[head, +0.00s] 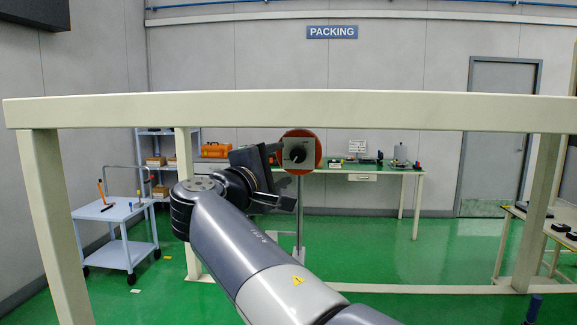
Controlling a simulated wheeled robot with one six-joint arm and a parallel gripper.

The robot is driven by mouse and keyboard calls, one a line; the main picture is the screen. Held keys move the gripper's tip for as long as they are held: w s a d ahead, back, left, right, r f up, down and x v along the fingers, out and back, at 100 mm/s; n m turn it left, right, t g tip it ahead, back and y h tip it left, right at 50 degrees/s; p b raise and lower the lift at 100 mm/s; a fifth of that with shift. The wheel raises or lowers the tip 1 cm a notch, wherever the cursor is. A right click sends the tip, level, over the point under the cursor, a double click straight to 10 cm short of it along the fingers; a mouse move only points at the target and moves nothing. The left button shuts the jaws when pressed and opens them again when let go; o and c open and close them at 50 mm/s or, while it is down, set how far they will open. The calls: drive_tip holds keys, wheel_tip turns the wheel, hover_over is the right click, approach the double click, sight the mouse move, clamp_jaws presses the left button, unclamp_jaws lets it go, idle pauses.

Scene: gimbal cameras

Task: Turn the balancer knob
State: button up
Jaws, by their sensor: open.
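A round orange-red disc (313,141) with a grey square plate stands on a grey post (300,215) beyond the beige frame. A dark knob (297,155) sits at the middle of the plate; I take it to be the balancer knob. My gripper (274,151) is at the end of my arm, just left of the disc in the picture. It is small and dark, and my wrist partly hides it. It is open, with nothing visible in it. I cannot tell how far it is from the knob in depth, or whether they touch.
A beige frame (400,112) with a top beam and posts spans the view. A white cart (115,212) stands at left, with a shelf (155,132) behind it. A green workbench (390,170) stands at the back. Green floor is open right of the post.

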sight(296, 156)
drive_tip(key=shift+b+v, duration=0.3)
drive_tip(key=shift+v, duration=2.05)
drive_tip(key=shift+w, duration=0.1)
drive_tip(key=p+x, duration=0.2)
drive_tip(key=x, duration=0.8)
drive_tip(key=shift+w+d+p, duration=0.2)
drive_tip(key=shift+w+p, duration=0.1)
drive_tip(key=shift+w, duration=0.05)
drive_tip(key=shift+n, duration=0.3)
drive_tip(key=shift+s, duration=0.1)
